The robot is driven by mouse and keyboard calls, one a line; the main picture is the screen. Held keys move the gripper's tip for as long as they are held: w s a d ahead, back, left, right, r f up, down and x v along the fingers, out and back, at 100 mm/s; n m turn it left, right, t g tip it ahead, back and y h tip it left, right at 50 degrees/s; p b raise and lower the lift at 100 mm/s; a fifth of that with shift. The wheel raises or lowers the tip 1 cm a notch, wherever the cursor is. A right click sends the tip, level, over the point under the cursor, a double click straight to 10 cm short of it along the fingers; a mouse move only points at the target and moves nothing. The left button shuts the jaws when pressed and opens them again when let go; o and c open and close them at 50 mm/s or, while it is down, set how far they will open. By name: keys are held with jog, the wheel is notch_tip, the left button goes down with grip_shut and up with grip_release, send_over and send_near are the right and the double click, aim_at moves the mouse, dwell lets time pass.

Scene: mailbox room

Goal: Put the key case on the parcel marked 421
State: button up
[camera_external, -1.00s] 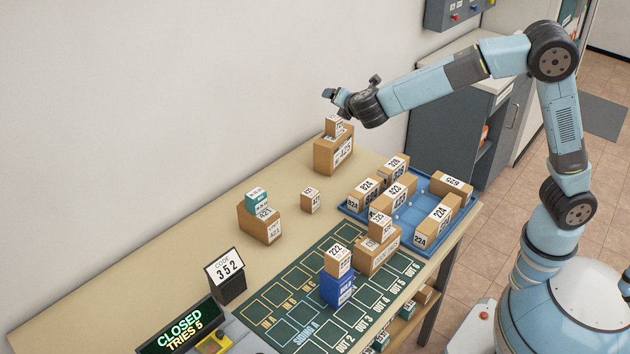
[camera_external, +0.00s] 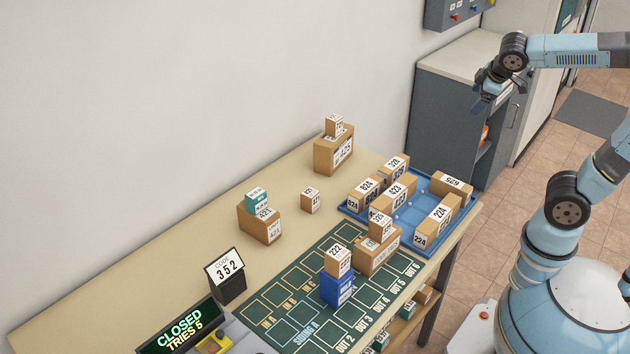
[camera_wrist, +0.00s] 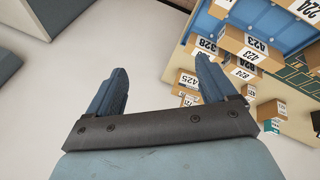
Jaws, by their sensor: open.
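My gripper (camera_external: 482,102) is high above the far right end of the table, beside the grey cabinet. In the wrist view its two blue fingers (camera_wrist: 161,68) stand wide apart with nothing between them. I cannot single out a key case in either view. No parcel label reads surely as 421. A small brown parcel (camera_external: 310,202) stands alone mid-table; its small label is hard to read. A brown parcel (camera_external: 259,228) at left bears a teal box (camera_external: 257,199); both labels are unclear. A taller brown parcel (camera_external: 330,158) at the back bears a smaller box (camera_external: 334,125).
A blue tray (camera_external: 401,219) at the table's right end holds several parcels. A blue box (camera_external: 337,290) with a 222 parcel on it stands on the green mat (camera_external: 281,309). Bare tabletop (camera_external: 185,258) lies at left.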

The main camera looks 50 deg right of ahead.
jog(key=s+f+m+y, duration=0.1)
jog(key=s+m, duration=0.1)
jog(key=s, duration=0.4)
jog(key=s+a+f+m+y, duration=0.1)
jog(key=s+m, duration=0.2)
jog(key=s, duration=0.3)
jog(key=shift+f+m+t+y, duration=0.3)
jog(key=shift+f, duration=0.05)
jog(key=shift+a, duration=0.1)
